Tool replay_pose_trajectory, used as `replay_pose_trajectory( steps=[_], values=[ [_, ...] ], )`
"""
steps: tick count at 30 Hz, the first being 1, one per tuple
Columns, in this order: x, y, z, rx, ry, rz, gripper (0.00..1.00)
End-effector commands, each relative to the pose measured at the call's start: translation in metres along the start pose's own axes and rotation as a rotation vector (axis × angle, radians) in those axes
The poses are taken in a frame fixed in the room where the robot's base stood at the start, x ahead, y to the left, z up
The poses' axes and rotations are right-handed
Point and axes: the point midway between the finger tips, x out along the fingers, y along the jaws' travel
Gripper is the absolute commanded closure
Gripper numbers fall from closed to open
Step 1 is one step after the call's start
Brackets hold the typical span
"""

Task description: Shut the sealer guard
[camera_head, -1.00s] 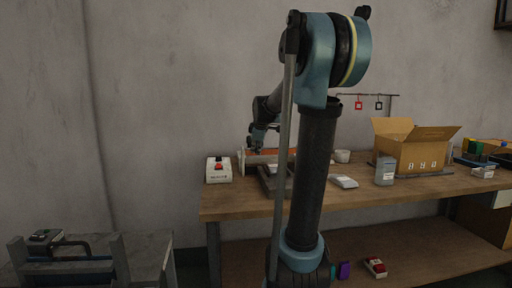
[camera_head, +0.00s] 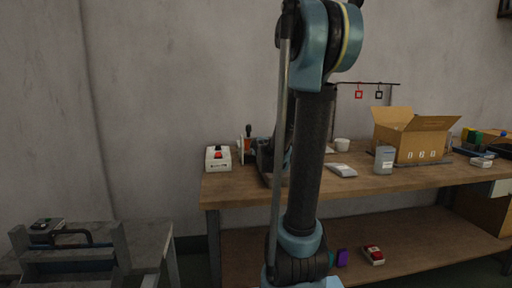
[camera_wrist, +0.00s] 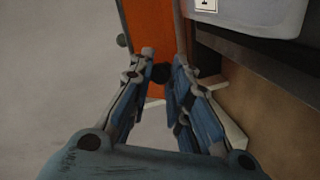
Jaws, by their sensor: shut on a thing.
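The sealer guard (camera_wrist: 146,25) is an orange panel with grey edges, seen at the top of the wrist view. My gripper (camera_wrist: 163,72) is at its near end, its two fingers closed on a small dark part, which looks like the guard's handle. The fingers hide most of that part. In the head view the sealer is on the left part of the workbench, mostly hidden behind my arm. I cannot tell the guard's exact angle there.
A white box with a red button (camera_head: 218,158) stands at the workbench's left end. A grey pouch (camera_head: 341,170), a white cup (camera_head: 342,145), a grey container (camera_head: 384,160) and an open carton (camera_head: 412,138) stand to the right. A grey side table (camera_head: 148,240) is at lower left.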

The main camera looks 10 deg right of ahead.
Motion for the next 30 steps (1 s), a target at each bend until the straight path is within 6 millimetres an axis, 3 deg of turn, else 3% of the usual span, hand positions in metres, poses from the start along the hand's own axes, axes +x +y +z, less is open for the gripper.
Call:
replay_pose_trajectory(
  steps=[29, 30],
  values=[
    [0.0034, -0.0084, 0.0043, 0.001, 0.045, 0.112, 1.00],
    [0.0034, -0.0084, 0.0043, 0.001, 0.045, 0.112, 0.78]
  ],
)
